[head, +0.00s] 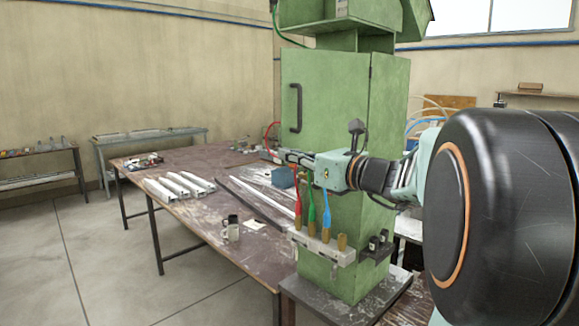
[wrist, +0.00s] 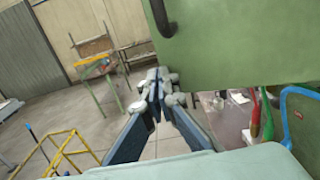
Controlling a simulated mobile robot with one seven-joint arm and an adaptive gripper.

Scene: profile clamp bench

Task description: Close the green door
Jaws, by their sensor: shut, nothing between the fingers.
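The green door (head: 335,92) is a flat panel on the tall green machine, with a black bar handle (head: 295,108) near its left edge. I cannot tell clearly how far it stands open. In the wrist view the green door (wrist: 240,45) fills the upper right, and its handle (wrist: 162,18) shows at its left edge. The floor and table show below the door's lower edge. My gripper (head: 268,153) points left, just below the handle in the head view. In the wrist view my gripper (wrist: 155,82) is shut and empty, with its fingertips together below the handle.
Brushes with red, green and blue handles (head: 311,205) hang in a rack on the machine below my gripper. Open floor (head: 90,250) lies at left.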

